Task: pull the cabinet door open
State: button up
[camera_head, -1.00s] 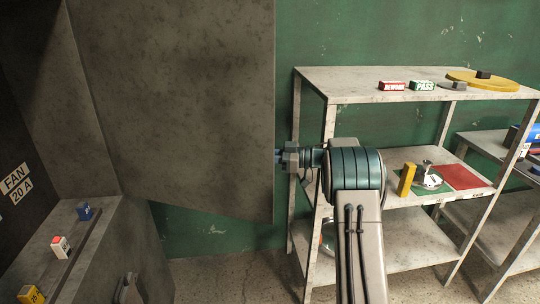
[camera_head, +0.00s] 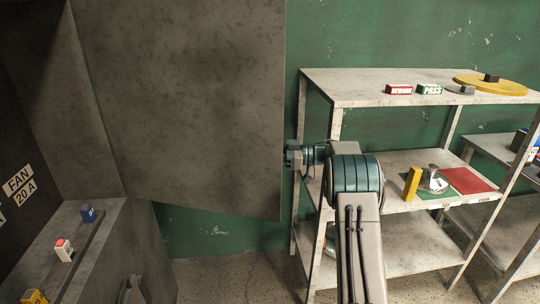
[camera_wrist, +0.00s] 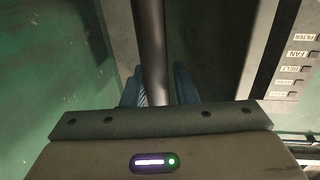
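The cabinet door (camera_head: 190,100) is a large mottled dark grey panel. It stands swung open from the cabinet (camera_head: 140,235), whose inside shows at the left. My gripper is at the door's right edge in the head view, where the door hides its fingers. In the wrist view, the two blue fingers of my gripper (camera_wrist: 158,88) lie on either side of a dark round handle bar (camera_wrist: 150,40) and appear shut on it. The bar's lower end is hidden behind the gripper body.
A metal shelf unit (camera_head: 350,90) stands right of the door, close behind my arm.

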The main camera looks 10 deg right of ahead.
jog(key=shift+d+f, duration=0.1)
jog(key=shift+d, duration=0.65)
jog(key=s+d+b, duration=0.2)
jog(key=d+b, duration=0.1)
jog(key=d, duration=0.9)
jog(key=shift+s+d, duration=0.2)
jog(key=shift+s, duration=0.15)
